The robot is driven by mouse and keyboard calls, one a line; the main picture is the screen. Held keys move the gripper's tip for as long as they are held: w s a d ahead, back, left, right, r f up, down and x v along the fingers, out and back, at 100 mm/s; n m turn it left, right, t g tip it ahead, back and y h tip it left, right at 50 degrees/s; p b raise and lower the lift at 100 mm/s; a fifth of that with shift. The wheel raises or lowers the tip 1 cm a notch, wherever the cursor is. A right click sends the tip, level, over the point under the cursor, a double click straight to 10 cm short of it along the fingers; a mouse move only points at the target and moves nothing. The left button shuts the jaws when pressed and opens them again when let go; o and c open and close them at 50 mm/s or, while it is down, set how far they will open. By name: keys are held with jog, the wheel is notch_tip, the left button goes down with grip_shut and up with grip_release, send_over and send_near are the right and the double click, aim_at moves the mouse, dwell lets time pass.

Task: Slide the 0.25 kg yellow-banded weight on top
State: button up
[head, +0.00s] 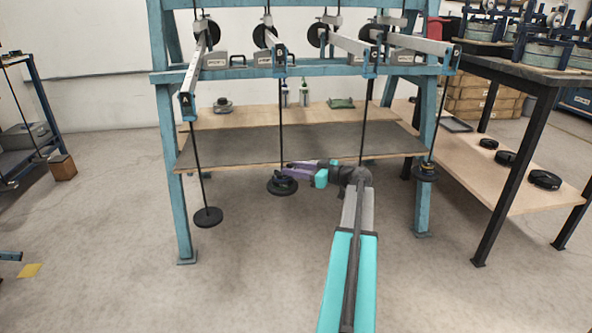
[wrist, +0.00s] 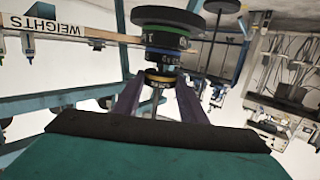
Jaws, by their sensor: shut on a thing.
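In the wrist view, which looks upside down, the yellow-banded weight (wrist: 160,79) sits between the two fingers of my gripper (wrist: 158,98), which is shut on it. The hanger's thin rod runs through or just beside it. Against it, toward the hanger's foot, is a stack of dark weights (wrist: 167,38) with blue and green bands. I cannot tell whether the yellow-banded weight touches the stack. In the head view, my gripper (head: 292,171) reaches from the right to the second hanger from the left, whose black base disc (head: 282,186) hangs low.
The blue lever frame (head: 172,150) carries several levers. Another black hanger disc (head: 208,217) hangs at left, and a loaded hanger (head: 427,172) at right. A wooden shelf (head: 230,150) lies behind. Loose black weights (head: 545,179) lie on the right bench.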

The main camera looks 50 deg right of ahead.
jog(key=shift+r+b+x, duration=0.15)
jog(key=shift+b+x, duration=0.2)
jog(key=shift+x, duration=0.5)
jog(key=shift+r+b+x, duration=0.1)
jog(key=shift+b+x, duration=0.2)
jog(key=shift+x, duration=0.55)
dwell(1.1)
jog(key=shift+f+b, duration=0.4)
jog(key=shift+b, duration=0.1)
dwell(0.7)
jog(key=o, duration=1.1)
jog(key=shift+o, duration=0.2)
jog(key=shift+s, duration=0.15)
jog(key=b+v, duration=0.1)
jog(key=v, duration=0.5)
jog(key=shift+s, duration=0.3)
dwell(0.6)
jog(key=shift+s+d, duration=0.1)
jog(key=shift+d, duration=0.05)
dwell(0.3)
